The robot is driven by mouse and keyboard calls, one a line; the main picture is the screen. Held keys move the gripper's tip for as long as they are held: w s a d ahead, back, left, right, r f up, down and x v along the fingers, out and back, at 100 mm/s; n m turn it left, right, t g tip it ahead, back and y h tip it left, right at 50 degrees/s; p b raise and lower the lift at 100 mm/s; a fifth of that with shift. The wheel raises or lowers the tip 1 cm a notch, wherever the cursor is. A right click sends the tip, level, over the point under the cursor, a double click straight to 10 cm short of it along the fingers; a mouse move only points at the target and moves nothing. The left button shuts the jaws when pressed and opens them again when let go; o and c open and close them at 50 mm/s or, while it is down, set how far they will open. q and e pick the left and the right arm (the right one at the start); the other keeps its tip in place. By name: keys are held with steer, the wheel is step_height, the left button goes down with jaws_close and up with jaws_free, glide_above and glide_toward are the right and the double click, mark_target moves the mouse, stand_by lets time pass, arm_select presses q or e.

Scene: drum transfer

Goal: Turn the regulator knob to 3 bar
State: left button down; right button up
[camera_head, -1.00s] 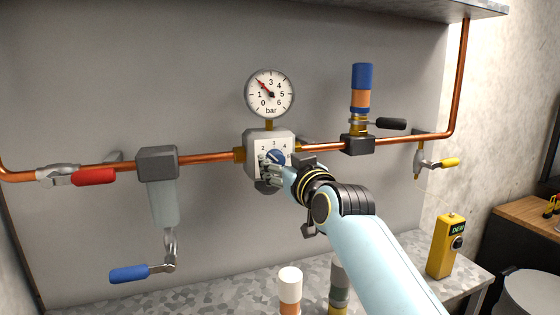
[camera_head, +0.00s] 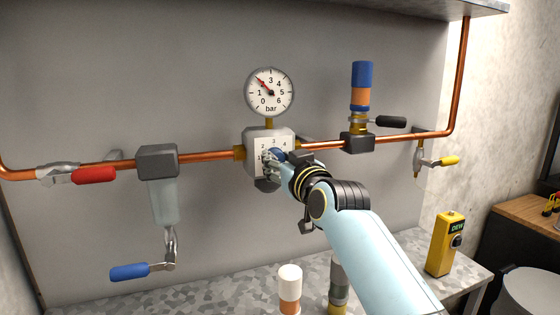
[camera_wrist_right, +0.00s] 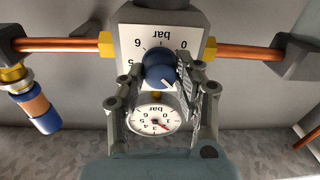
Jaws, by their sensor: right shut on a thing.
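The regulator (camera_head: 256,137) is a pale block on the copper pipe, with a printed scale and a blue knob (camera_head: 279,153) on its front. The knob (camera_wrist_right: 157,66) also shows in the right wrist view, with a white mark at its lower right. My right gripper (camera_head: 267,164) is shut on the knob, its fingers on either side of it. In the head view the fingers partly cover the knob and the scale. The round gauge (camera_head: 270,104) above has its red needle pointing up and left, near where 2 sits. My left gripper is not in view.
A red-handled valve (camera_head: 93,176) and a blue-handled valve (camera_head: 130,272) are at left. A black-handled valve (camera_head: 391,123) and a yellow-handled one (camera_head: 449,162) are at right. A yellow device (camera_head: 443,246) stands on the bench, with cylinders (camera_head: 289,278) in front.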

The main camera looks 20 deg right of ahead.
steer(key=m+p, duration=0.3)
steer(key=m, duration=0.1)
steer(key=shift+r, duration=0.15)
steer(key=m+p, duration=0.2)
steer(key=m, duration=0.2)
steer(key=shift+m+p, duration=0.3)
steer(key=shift+m, duration=0.2)
stand_by(0.3)
steer(key=o, duration=1.1)
steer(key=shift+o, duration=0.2)
steer(key=shift+s+f, duration=0.1)
steer(key=shift+f, duration=0.1)
